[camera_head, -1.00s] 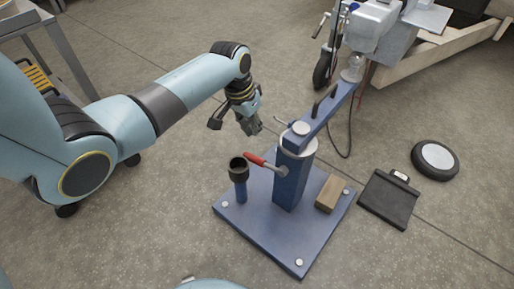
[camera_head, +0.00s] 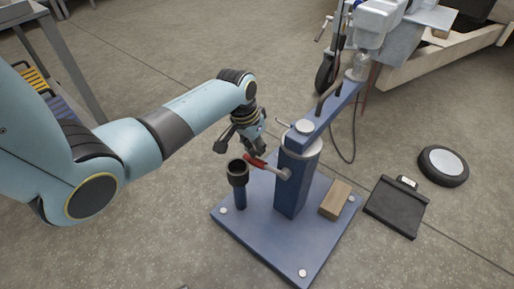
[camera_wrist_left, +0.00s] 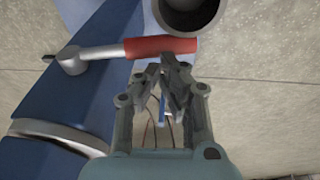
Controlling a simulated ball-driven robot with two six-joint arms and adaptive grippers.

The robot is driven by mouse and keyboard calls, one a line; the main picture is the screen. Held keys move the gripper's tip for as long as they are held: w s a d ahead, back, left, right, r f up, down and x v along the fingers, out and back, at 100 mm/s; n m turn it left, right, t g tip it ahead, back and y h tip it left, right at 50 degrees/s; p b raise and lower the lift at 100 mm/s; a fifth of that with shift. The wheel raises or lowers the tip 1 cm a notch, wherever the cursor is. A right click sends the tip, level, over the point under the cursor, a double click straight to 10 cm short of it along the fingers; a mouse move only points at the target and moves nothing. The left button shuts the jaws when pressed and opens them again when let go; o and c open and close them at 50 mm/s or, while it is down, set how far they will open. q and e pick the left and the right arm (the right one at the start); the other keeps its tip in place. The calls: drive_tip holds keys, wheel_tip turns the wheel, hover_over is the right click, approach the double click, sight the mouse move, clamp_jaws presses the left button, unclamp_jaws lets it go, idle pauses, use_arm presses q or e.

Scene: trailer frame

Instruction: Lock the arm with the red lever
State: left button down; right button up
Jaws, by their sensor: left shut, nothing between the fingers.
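The red lever (camera_head: 256,161) has a red grip on a grey rod, which joins the side of the blue post (camera_head: 293,186). The blue arm (camera_head: 327,112) reaches from the top of the post toward the trailer hitch. My left gripper (camera_head: 259,152) is just above and behind the red grip. In the left wrist view the red lever (camera_wrist_left: 160,46) lies across, just beyond my closed fingertips (camera_wrist_left: 165,62). The fingers are shut with nothing between them. I cannot tell whether they touch the grip. My right gripper is out of view.
A dark cup on a blue stand (camera_head: 238,172) is close beside the lever's end. A wooden block (camera_head: 335,200) lies on the blue base plate (camera_head: 265,245). A black scale-like pad (camera_head: 397,207) and a round disc (camera_head: 443,166) lie on the floor at right.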

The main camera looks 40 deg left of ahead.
use_arm(q)
drive_tip(key=shift+a+f+h, duration=0.15)
drive_tip(key=shift+f+h, duration=0.55)
drive_tip(key=shift+f, duration=0.65)
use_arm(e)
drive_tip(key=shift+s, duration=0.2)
use_arm(q)
drive_tip(key=shift+r, duration=0.1)
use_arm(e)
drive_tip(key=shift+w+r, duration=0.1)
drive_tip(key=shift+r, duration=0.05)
